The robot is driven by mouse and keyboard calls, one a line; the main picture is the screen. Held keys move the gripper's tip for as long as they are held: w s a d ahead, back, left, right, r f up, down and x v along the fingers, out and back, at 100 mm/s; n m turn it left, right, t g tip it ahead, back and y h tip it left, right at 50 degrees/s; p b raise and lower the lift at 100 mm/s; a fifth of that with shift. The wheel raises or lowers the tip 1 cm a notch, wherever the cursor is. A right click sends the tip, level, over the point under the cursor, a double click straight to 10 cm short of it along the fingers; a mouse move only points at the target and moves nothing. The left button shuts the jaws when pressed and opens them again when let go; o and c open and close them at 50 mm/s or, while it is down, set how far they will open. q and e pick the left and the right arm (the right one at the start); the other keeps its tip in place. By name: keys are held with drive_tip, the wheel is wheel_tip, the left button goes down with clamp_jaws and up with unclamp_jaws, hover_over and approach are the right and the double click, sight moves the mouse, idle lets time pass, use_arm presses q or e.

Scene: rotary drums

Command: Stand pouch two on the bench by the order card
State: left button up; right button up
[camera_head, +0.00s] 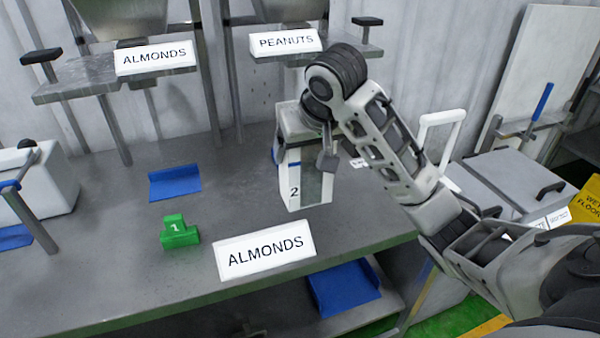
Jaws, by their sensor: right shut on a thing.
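Pouch two (294,190), a pale pouch marked with a "2", is upright over the grey bench (120,270), behind and right of the order card. My right gripper (326,163) is shut on the pouch from above and the right; the arm hides part of the pouch's upper side. I cannot tell whether the pouch's base touches the bench. The white order card (265,250) reads "ALMONDS" and stands near the bench's front edge. My left gripper is not in view.
A green block marked "1" (180,232) and a blue tray (174,184) lie left of the card. A blue tray (343,288) lies below the bench top. A grey lidded bin (515,178) stands right.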

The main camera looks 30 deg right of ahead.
drive_tip(key=w+d+r+x, duration=0.1)
drive_tip(key=d+x, duration=0.1)
drive_tip(key=x, duration=1.2)
drive_tip(key=shift+w+d, duration=0.35)
drive_tip(key=shift+w, duration=0.05)
drive_tip(key=shift+f, duration=0.1)
drive_tip(key=o, duration=1.6)
drive_tip(key=shift+f, duration=0.1)
drive_tip(key=shift+c, duration=0.2)
drive_tip(key=v, duration=1.2)
drive_tip(key=shift+r, duration=0.2)
drive_tip(key=shift+f, duration=0.1)
